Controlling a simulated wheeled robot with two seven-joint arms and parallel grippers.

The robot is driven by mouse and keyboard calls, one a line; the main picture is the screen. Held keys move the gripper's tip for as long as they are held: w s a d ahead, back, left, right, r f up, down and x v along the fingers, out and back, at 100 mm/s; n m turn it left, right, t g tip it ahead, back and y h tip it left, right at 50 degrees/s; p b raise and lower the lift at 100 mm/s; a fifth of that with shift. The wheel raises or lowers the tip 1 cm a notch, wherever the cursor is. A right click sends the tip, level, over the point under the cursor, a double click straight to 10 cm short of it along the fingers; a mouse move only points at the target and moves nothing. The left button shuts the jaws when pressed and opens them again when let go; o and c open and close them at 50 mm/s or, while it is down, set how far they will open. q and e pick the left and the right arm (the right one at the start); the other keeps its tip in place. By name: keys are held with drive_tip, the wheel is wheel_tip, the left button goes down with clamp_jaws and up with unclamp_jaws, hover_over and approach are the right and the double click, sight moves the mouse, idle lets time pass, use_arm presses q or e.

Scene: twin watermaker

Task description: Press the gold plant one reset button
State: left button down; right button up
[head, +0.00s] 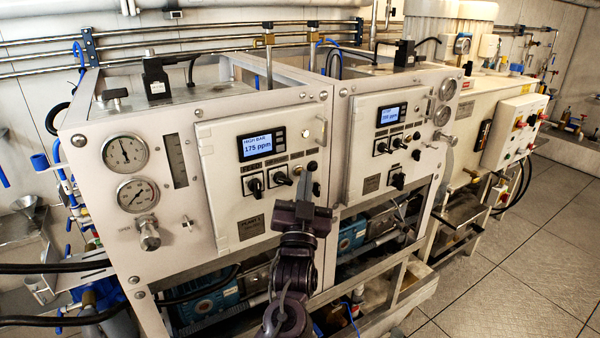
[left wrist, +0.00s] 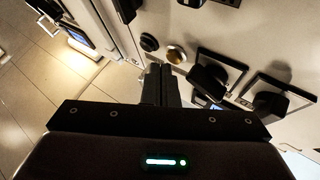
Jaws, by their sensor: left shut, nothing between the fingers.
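The plant one panel (head: 225,190) is the left white door, with a lit display (head: 256,146) reading "HIGH BAR" and "175 ppm". In the left wrist view the gold button (left wrist: 175,55) shows just beyond my left gripper (left wrist: 160,70), beside a round black button (left wrist: 149,42). My left gripper (head: 307,180) is shut and empty, its tips just below the gold button in the head view. Whether they touch it I cannot tell. My right gripper is not in view.
Black rotary knobs (head: 254,187) stand out left of the gold button. The right unit (head: 385,145) has a similar panel close by. Gauges (head: 126,153) and a valve (head: 148,235) stick out at the left. Open tiled floor (head: 530,245) lies at the right.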

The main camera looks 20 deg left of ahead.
use_arm(q)
drive_tip(key=shift+w+a, duration=0.3)
drive_tip(key=shift+a, duration=0.05)
idle(0.5)
drive_tip(key=shift+s+d, duration=0.55)
drive_tip(key=shift+d, duration=0.1)
idle(0.3)
drive_tip(key=s+d, duration=0.1)
drive_tip(key=d, duration=0.1)
drive_tip(key=s+d+p, duration=0.1)
drive_tip(key=s+d, duration=0.1)
idle(0.4)
drive_tip(key=shift+f, duration=0.1)
idle(0.5)
